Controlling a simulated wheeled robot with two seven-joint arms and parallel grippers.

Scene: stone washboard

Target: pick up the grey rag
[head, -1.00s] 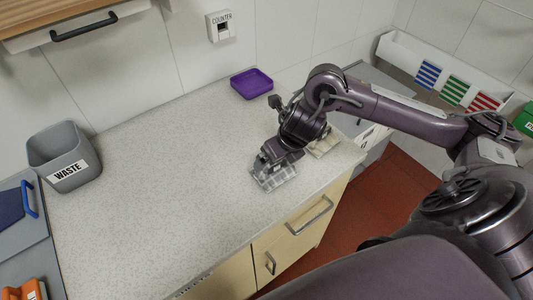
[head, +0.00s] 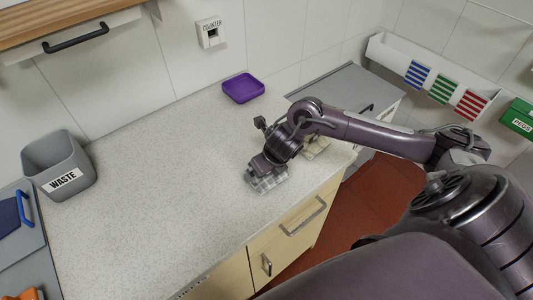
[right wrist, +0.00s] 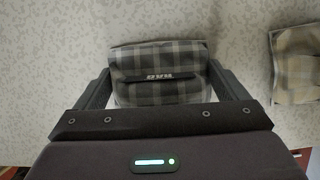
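The grey checked rag (head: 268,183) lies folded on the counter near its front edge, below my right gripper (head: 264,170). In the right wrist view the rag (right wrist: 160,53) shows a small label and a raised fold. My right gripper (right wrist: 160,85) is low over it, with its two fingers wide apart, one on each side of the fold. I cannot tell whether the fingers touch the cloth. My left gripper is not in view.
A beige checked cloth (right wrist: 297,65) lies to the right of the grey rag. A purple tray (head: 243,88) stands at the back, and a grey waste bin (head: 60,165) at the left. The middle of the counter (head: 165,180) is clear.

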